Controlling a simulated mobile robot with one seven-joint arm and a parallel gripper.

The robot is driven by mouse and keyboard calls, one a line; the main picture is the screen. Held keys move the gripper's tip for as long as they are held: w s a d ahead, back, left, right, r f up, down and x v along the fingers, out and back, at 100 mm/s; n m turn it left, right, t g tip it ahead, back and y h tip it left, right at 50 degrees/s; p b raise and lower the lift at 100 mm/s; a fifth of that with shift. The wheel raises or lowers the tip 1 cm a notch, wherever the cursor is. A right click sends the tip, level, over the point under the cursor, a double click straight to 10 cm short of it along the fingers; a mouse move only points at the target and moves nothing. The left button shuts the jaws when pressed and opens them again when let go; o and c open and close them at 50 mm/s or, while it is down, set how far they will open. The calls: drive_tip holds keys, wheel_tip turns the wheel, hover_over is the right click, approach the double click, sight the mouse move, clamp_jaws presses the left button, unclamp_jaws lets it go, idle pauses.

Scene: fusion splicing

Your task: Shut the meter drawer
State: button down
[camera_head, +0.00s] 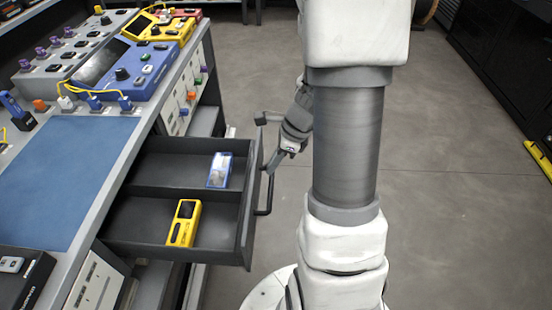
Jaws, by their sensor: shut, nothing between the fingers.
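The meter drawer (150,243) is a dark grey drawer pulled out to the right from under the workbench. A divider splits it in two. A blue and white device (219,170) lies in the far compartment and a yellow meter (184,223) in the near one. A dark bar handle (265,197) runs along its front. My gripper (271,169) is shut and empty at the far part of the drawer front, close to the handle. I cannot tell whether it touches the handle. My arm column hides part of the wrist.
The workbench has a blue mat (62,180), a blue instrument (128,68) and a yellow instrument (160,27) on top. A black box (22,280) is at the lower left. Open grey floor (455,160) lies right of my arm, with dark cabinets (505,65) beyond.

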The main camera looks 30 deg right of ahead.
drive_tip(key=b+x, duration=0.1)
drive_tip(key=x, duration=0.3)
drive_tip(key=shift+a, duration=0.1)
drive_tip(key=w+a+p, duration=0.4)
drive_tip(key=w+a, duration=0.2)
drive_tip(key=a, duration=0.3)
drive_tip(key=w+a+p, duration=0.5)
drive_tip(key=w+a, duration=0.1)
drive_tip(key=a, duration=0.2)
drive_tip(key=w+a+p, duration=0.4)
drive_tip(key=w+a, duration=0.2)
drive_tip(key=a, duration=0.3)
drive_tip(key=shift+a+p, duration=0.35)
drive_tip(key=shift+p, duration=0.05)
drive_tip(key=shift+w+a+r, duration=0.1)
drive_tip(key=shift+w, duration=0.05)
drive_tip(key=shift+r, duration=0.1)
